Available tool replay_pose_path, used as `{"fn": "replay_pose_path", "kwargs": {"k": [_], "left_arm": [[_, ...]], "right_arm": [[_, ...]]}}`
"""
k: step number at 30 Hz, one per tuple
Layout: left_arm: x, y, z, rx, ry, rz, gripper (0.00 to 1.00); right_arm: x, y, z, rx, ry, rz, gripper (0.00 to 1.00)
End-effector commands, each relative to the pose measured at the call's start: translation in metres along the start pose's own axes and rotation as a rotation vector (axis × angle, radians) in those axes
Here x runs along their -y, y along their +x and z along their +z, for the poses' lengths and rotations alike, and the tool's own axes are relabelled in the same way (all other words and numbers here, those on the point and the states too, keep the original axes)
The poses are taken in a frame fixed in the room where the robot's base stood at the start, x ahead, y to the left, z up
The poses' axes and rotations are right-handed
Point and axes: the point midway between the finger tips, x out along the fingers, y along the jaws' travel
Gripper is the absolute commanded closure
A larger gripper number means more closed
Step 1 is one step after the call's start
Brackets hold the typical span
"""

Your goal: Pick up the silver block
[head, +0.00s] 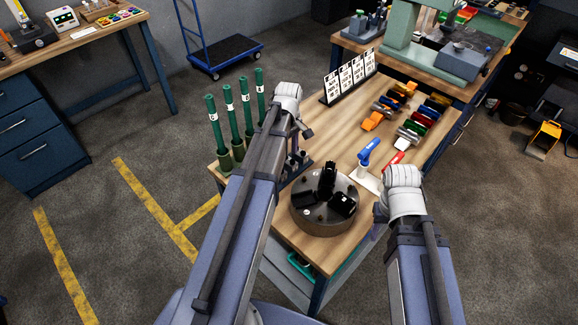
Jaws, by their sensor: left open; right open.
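Several small coloured and metallic pieces lie in rows on the right part of the wooden bench (330,148). Silver-grey pieces (380,107) show among them, but they are too small to tell which one is the silver block. My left gripper (307,131) is over the bench, left of these pieces and apart from them. It is open, with nothing visible in it. My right gripper (379,222) is at the bench's near right edge, mostly hidden by its own wrist. It is open and nearer to me than the pieces.
A round dark chuck (323,222) stands at the bench's near end. Green-handled tools (231,122) stand upright along the left edge. A blue-handled clamp (368,152) and a red-handled one (400,152) stand mid-bench. Sign cards (350,76) stand behind. A green machine (408,35) stands beyond.

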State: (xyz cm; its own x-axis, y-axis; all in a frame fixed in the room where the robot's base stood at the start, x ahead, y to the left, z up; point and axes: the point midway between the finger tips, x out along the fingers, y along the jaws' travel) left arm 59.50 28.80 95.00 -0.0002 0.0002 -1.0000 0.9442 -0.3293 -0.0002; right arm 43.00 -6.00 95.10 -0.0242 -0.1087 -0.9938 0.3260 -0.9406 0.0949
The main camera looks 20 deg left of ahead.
Motion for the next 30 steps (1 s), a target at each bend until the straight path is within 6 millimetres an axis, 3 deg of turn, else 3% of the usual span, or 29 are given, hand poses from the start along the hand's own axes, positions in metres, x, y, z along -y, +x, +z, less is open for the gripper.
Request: {"fn": "replay_pose_path", "kwargs": {"k": [10,20,30], "left_arm": [[0.001,0.044,0.002,0.0,0.0,0.0,0.47],[0.001,0.046,0.002,0.0,0.0,0.0,0.47],[0.001,0.046,0.002,0.0,0.0,0.0,0.86]], "right_arm": [[0.004,0.044,-0.003,0.0,0.0,0.0,0.5],[0.004,0.046,-0.003,0.0,0.0,0.0,0.5],[0.004,0.046,-0.003,0.0,0.0,0.0,0.5]]}}
